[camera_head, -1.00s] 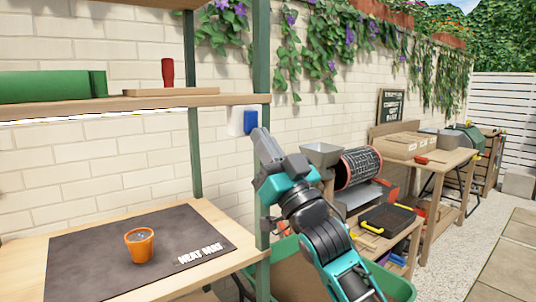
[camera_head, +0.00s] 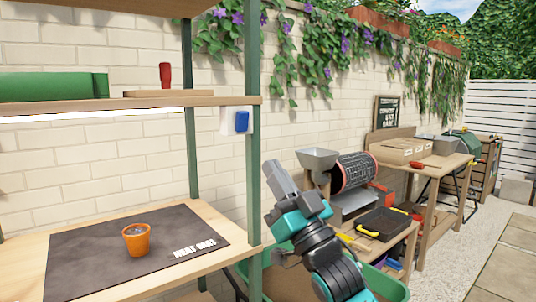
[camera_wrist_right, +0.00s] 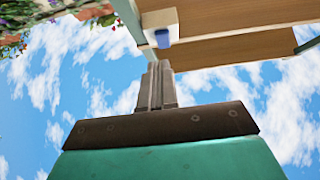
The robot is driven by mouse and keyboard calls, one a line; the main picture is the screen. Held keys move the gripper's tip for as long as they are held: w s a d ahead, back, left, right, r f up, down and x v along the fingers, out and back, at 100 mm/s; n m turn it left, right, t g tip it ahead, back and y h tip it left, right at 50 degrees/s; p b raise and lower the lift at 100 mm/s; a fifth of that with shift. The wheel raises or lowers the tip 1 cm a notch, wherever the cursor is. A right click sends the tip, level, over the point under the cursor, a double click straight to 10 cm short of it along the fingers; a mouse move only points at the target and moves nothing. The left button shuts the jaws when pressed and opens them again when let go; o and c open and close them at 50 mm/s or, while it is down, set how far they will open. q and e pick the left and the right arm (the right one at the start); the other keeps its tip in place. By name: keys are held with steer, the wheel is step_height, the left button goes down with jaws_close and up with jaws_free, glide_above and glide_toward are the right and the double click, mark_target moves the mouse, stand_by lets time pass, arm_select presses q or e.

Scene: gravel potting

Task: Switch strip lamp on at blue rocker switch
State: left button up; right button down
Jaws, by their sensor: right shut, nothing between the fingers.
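The blue rocker switch (camera_head: 241,121) sits in a white housing (camera_head: 227,121) beside the green shelf post, at the end of the upper shelf. Both the blue rocker (camera_wrist_right: 178,40) and the white housing (camera_wrist_right: 159,22) show in the right wrist view. The strip lamp (camera_head: 90,112) runs under the shelf's front edge and looks bright white. My right gripper (camera_head: 269,166) is shut and empty, below and right of the switch, apart from it. Its fingers (camera_wrist_right: 158,68) point toward the switch area in the wrist view. My left gripper is not in view.
An orange pot (camera_head: 137,241) stands on the dark heat mat (camera_head: 80,262) on the lower bench. The green post (camera_head: 254,185) stands close to my right gripper. A grey hopper (camera_head: 316,160) and a mesh drum (camera_head: 355,171) are to the right.

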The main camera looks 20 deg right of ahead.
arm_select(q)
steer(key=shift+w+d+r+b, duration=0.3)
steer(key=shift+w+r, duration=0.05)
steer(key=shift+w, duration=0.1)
arm_select(e)
steer(key=s+f, duration=0.1)
steer(key=f, duration=0.1)
steer(key=s+d+f, duration=0.1)
steer(key=f, duration=0.1)
steer(key=shift+s, duration=0.3)
steer(key=shift+f, duration=0.15)
steer(key=s+f+m+g+h+p, duration=0.1)
steer(key=s+f+g+h+p, duration=0.15)
steer(key=f, duration=0.85)
steer(key=s+f+m+g+h+p, duration=0.1)
steer(key=f+g+h, duration=0.25)
steer(key=f, duration=0.75)
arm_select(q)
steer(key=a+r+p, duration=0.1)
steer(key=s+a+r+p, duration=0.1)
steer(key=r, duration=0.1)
arm_select(e)
steer(key=s+f+g+h, duration=0.1)
steer(key=s+f+g, duration=0.7)
steer(key=s+f, duration=0.8)
steer(key=shift+s+a+f+n, duration=0.25)
steer(key=shift+a+f+n, duration=0.1)
steer(key=shift+f, duration=0.3)
